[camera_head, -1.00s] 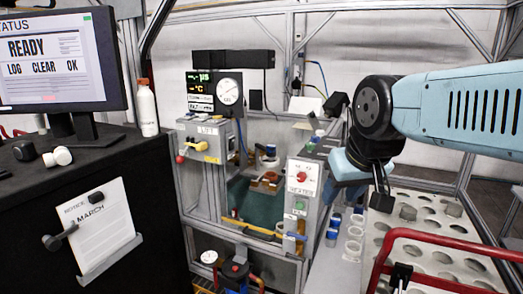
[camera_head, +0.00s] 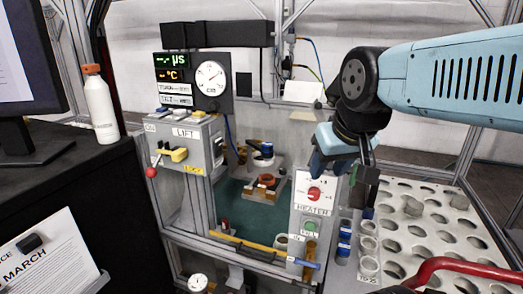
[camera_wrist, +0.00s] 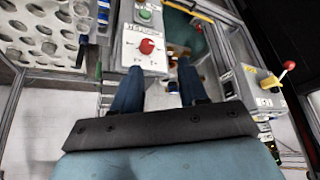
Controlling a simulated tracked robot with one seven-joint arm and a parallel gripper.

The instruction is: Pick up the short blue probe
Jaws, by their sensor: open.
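A short blue rod (camera_head: 306,263) sticks out sideways low on the front of the heater post, just below a yellow-brown piece; it looks like the short blue probe, but it is small and I cannot be sure. I cannot make out the blue rod in the wrist view.
The heater post (camera_head: 314,195) stands left of my gripper. Blue-capped vials (camera_head: 345,237) and white rings (camera_head: 368,246) stand beside the holed rack (camera_head: 430,215). A red rail (camera_head: 450,265) crosses in front. The lift box (camera_head: 190,145) with its lever is at left.

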